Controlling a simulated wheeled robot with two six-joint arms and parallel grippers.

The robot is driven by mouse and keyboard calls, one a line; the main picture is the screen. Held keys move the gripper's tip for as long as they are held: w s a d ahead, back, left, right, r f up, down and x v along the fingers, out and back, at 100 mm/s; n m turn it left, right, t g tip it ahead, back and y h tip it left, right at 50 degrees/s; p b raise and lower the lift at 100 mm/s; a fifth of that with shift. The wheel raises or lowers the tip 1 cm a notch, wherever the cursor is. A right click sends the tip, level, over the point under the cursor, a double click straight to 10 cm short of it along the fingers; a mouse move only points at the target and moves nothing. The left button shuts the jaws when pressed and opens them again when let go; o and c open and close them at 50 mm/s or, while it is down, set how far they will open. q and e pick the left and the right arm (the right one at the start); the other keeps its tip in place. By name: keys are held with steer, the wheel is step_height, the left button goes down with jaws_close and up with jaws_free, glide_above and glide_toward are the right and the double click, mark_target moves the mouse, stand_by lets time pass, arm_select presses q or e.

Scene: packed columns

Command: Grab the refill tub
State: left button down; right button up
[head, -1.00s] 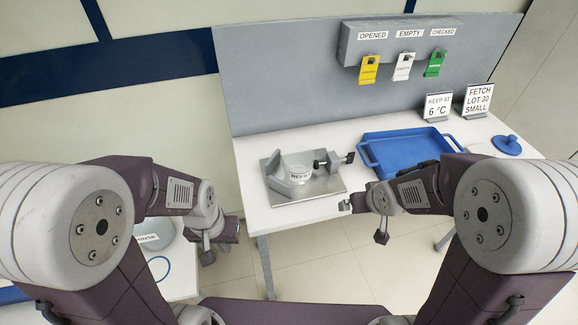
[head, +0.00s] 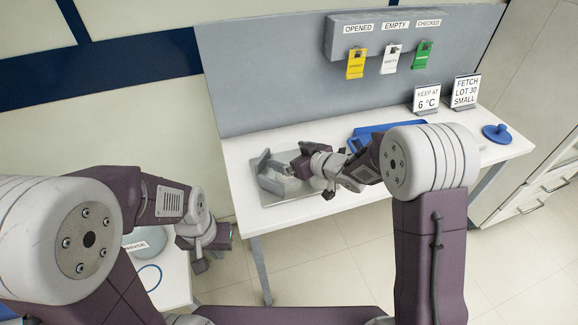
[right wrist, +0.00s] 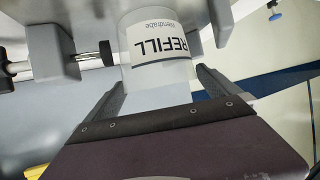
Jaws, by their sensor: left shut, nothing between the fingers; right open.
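The refill tub is a clear, whitish cylinder labelled "REFILL" (right wrist: 158,48), seen in the right wrist view beyond and between the fingertips of my right gripper (right wrist: 160,80). That gripper is open, with one finger on each side of the tub's near end; I cannot tell whether they touch it. In the head view my right gripper (head: 302,163) is over the metal clamp fixture (head: 268,182) and hides the tub. My left gripper (head: 207,243) is shut and empty, low at the left, away from the fixture.
A grey screw clamp with a black pad (right wrist: 95,55) stands beside the tub. A blue tray (head: 365,132) lies behind my right arm, and a blue lidded piece (head: 497,133) is at the right. Signs and coloured tags (head: 391,58) stand or hang at the back.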

mark_target(280, 152)
steer(key=x, duration=0.4)
steer(key=shift+d, duration=0.1)
steer(key=shift+s+r, duration=0.1)
steer(key=shift+s, duration=0.05)
steer(key=c, duration=1.1)
steer(key=w+d+r+p, duration=0.2)
steer(key=w+r, duration=0.1)
steer(key=w+d+r+p, duration=0.2)
steer(key=w+d+r, duration=0.1)
steer(key=r, duration=0.1)
steer(key=w+d+r+p, duration=0.2)
steer(key=d+r+p, duration=0.1)
steer(key=r, duration=0.1)
steer(key=shift+w, duration=0.4)
steer(key=shift+c, duration=0.2)
